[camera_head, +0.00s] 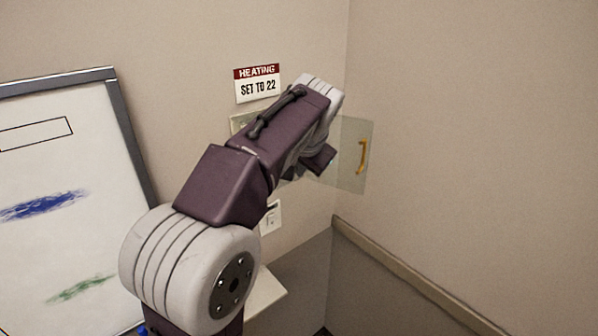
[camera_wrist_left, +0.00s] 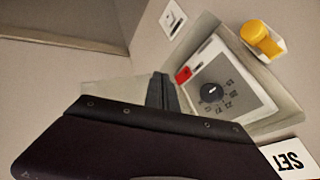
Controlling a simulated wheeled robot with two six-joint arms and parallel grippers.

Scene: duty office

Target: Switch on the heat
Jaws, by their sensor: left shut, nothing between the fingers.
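The heating control panel (camera_wrist_left: 240,84) is a pale wall box with a black round dial (camera_wrist_left: 211,92) and a small red part (camera_wrist_left: 183,74) beside it. The dial's marks are too small to read surely. A clear cover (camera_head: 349,178) with a yellow handle (camera_head: 363,155) stands swung open to the right. My left gripper (camera_wrist_left: 161,85) is shut and empty, close to the panel near the red part; I cannot tell whether it touches. In the head view my left arm hides most of the panel. My right gripper is in neither view.
A sign (camera_head: 258,84) reads "HEATING SET TO 22" above the panel. A white wall switch (camera_head: 271,217) is below. A whiteboard (camera_head: 62,190) is at left; the wall corner is to the right.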

